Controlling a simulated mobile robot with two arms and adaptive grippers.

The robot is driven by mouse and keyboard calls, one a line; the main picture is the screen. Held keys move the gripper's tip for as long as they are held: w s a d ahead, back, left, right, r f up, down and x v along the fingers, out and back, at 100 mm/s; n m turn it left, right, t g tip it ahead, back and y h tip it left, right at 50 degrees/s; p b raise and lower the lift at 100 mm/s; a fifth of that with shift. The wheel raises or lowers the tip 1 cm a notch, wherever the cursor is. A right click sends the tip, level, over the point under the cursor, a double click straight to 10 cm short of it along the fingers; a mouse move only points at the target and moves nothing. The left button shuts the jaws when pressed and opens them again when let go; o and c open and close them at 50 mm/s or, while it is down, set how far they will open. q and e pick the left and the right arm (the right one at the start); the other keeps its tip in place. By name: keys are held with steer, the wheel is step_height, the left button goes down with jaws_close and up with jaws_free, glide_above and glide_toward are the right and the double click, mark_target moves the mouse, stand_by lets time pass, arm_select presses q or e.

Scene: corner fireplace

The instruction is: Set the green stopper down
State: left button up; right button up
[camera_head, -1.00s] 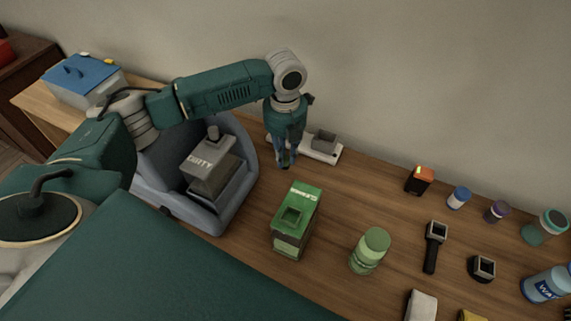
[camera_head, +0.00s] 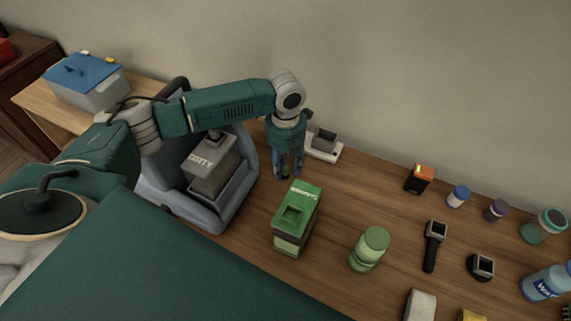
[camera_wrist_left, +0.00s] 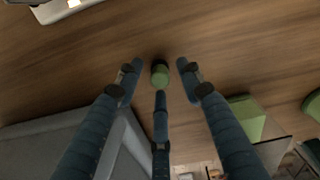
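The green stopper (camera_wrist_left: 160,74) is a small green cylinder on the bare wood in the left wrist view. My left gripper (camera_wrist_left: 160,76) has its three blue fingers spread around it. Gaps show between the stopper and the two side fingertips; the lower fingertip is close to it, and I cannot tell if they touch. In the head view, my left gripper (camera_head: 287,176) points down over the wooden counter (camera_head: 340,220), behind the green box. The stopper cannot be made out there. My right gripper is not in view.
The green box (camera_head: 297,220) stands just in front of the gripper, the grey-blue machine (camera_head: 213,215) to its left. A white scale-like device (camera_head: 324,148) is behind right. A green bottle (camera_head: 369,249) and several small items stand farther right. Counter between gripper and orange-black box (camera_head: 419,179) is clear.

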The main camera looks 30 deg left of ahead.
mark_target(285, 168)
arm_select(q)
step_height(285, 168, up, 12)
steer(key=b, duration=0.1)
steer(key=shift+r, duration=0.2)
stand_by(0.3)
steer(key=shift+f, duration=0.1)
stand_by(0.4)
